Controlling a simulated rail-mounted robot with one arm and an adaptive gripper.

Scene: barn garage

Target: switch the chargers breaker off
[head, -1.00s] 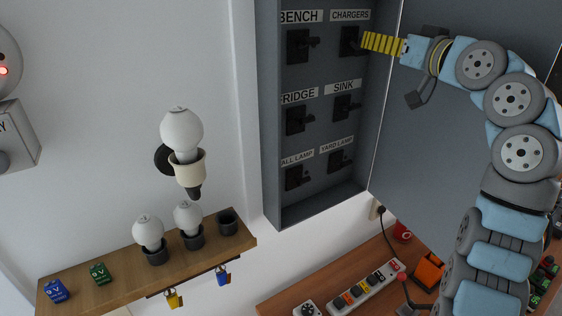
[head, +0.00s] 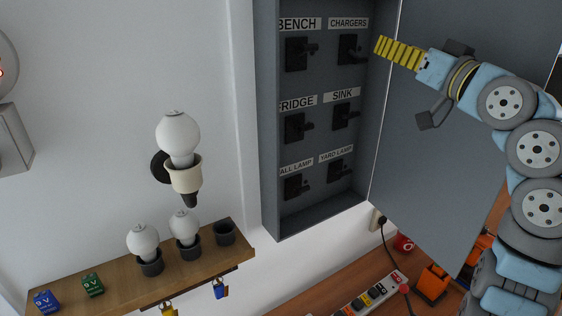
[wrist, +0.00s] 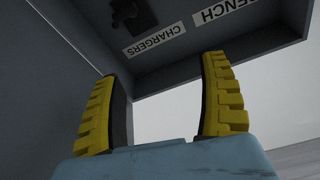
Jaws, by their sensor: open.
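The chargers breaker (head: 349,49) is a black switch under the CHARGERS label, in the upper right of the grey panel box (head: 271,150). Its lever sticks out to the right. In the wrist view the chargers breaker (wrist: 131,14) shows upside down near the top edge, beyond its label. My gripper (head: 380,46) is to the right of the breaker, apart from it, near the box's right wall. In the wrist view my gripper (wrist: 160,85) has its two yellow fingers spread, with nothing between them.
The bench breaker (head: 297,53) is left of chargers, the sink breaker (head: 342,116) below it. More breakers fill the lower rows. The open panel door (head: 425,165) is behind my arm. A shelf (head: 205,256) with bulbs is lower left.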

